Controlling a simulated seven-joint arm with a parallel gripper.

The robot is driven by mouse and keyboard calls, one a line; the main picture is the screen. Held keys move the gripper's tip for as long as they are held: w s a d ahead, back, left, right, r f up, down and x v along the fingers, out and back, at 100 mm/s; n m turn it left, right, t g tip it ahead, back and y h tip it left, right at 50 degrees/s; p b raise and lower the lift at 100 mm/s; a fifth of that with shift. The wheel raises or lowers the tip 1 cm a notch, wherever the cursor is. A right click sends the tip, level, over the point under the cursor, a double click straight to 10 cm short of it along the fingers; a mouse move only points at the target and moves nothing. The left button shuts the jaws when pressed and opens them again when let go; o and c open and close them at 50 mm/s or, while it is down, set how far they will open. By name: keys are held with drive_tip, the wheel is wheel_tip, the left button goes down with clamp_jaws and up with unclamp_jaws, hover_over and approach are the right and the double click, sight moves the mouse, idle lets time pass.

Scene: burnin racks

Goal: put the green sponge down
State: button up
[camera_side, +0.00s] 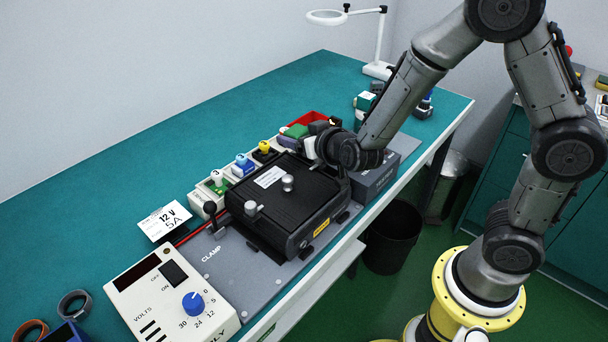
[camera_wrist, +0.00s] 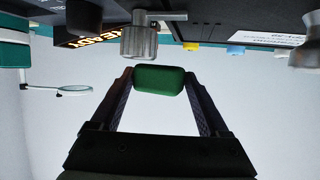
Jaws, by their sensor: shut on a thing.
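My gripper (camera_wrist: 159,82) is shut on the green sponge (camera_wrist: 159,79), a small rounded block pinched between the two fingertips in the wrist view. The sponge is held clear of the pale background there, with a metal knob (camera_wrist: 139,42) close by at the picture's top. In the side view a green block (camera_side: 296,131) shows beside my wrist, near the far end of the black clamp fixture; it looks like the same sponge. My fingers are largely hidden there. I cannot tell whether the sponge touches anything below it.
The black fixture (camera_side: 301,208) fills the middle of the teal bench (camera_side: 150,172). A row of coloured switches, a red tray (camera_side: 312,117) and a grey box (camera_side: 374,180) stand around it. A power supply (camera_side: 140,299) is in front; a lamp (camera_side: 378,70) stands behind. The back left bench is clear.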

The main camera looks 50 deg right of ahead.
drive_tip(key=shift+w+a+r+n+y, duration=0.5)
drive_tip(key=shift+w+r+n+y, duration=1.95)
drive_tip(key=shift+w, duration=2.75)
drive_tip(key=shift+w+a+r+n+y, duration=0.5)
drive_tip(key=shift+w+r+n+y, duration=0.85)
drive_tip(key=shift+w+r, duration=3)
drive_tip(key=w+d+f+n+g+y, duration=0.3)
drive_tip(key=d+f+n+y, duration=0.2)
drive_tip(key=d+f, duration=0.6)
drive_tip(key=d+y, duration=0.1)
drive_tip(key=d, duration=0.2)
drive_tip(key=shift+w+f, duration=0.15)
drive_tip(key=shift+f, duration=0.2)
drive_tip(key=f, duration=0.4)
drive_tip(key=d+f, duration=0.1)
drive_tip(key=f, duration=0.1)
hover_over(274, 126)
drive_tip(key=shift+a+f, duration=0.1)
drive_tip(key=shift+f, duration=2.2)
drive_tip(key=shift+f, duration=0.6)
